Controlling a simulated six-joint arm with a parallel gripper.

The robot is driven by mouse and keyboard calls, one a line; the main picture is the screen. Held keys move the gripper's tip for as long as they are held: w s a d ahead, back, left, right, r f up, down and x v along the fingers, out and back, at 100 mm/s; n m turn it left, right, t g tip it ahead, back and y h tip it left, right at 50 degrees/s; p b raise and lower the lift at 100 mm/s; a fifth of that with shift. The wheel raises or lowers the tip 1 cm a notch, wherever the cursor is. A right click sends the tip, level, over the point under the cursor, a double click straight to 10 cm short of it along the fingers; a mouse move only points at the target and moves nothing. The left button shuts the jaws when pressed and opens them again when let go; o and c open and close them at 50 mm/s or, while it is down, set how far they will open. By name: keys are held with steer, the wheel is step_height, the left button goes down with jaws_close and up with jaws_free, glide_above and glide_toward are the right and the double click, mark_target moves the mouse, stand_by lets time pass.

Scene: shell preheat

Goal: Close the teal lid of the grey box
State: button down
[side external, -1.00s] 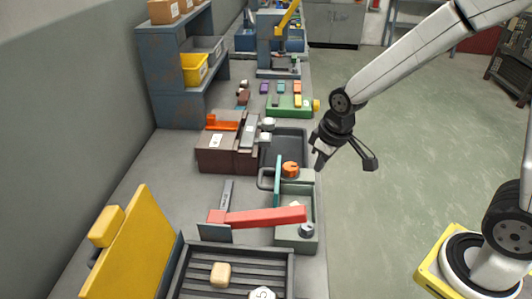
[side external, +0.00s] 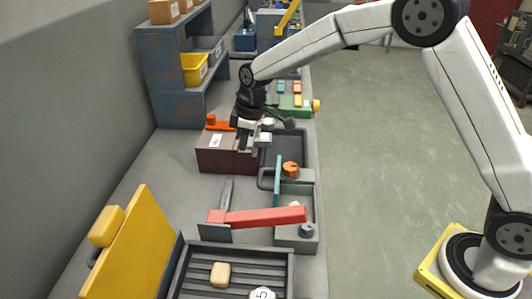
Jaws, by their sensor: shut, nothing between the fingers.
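The grey box (side external: 296,244) stands at the right edge of the bench, right of the picture's middle. Its teal lid (side external: 278,182) stands upright, seen nearly edge-on, at the box's left side, so the box is open. A red bar (side external: 262,217) crosses in front of the lid's lower part and reaches over the box. My gripper (side external: 243,130) is shut and empty, beyond the lid and to its left, over the brown block with metal parts. Its fingertips are hard to make out against those parts.
The brown block (side external: 220,158) and a dark tray (side external: 290,146) lie beyond the box. An orange knob (side external: 290,168) sits beside the lid. A yellow panel (side external: 133,250) and a slatted tray (side external: 235,260) are at the front. Bare bench (side external: 165,170) lies at left.

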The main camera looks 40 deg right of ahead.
mark_target(267, 187)
step_height(267, 187, down, 9)
steer(key=s+d, duration=0.1)
steer(key=shift+s+d, duration=0.2)
steer(key=shift+d, duration=0.05)
stand_by(1.1)
steer(key=shift+f, duration=0.1)
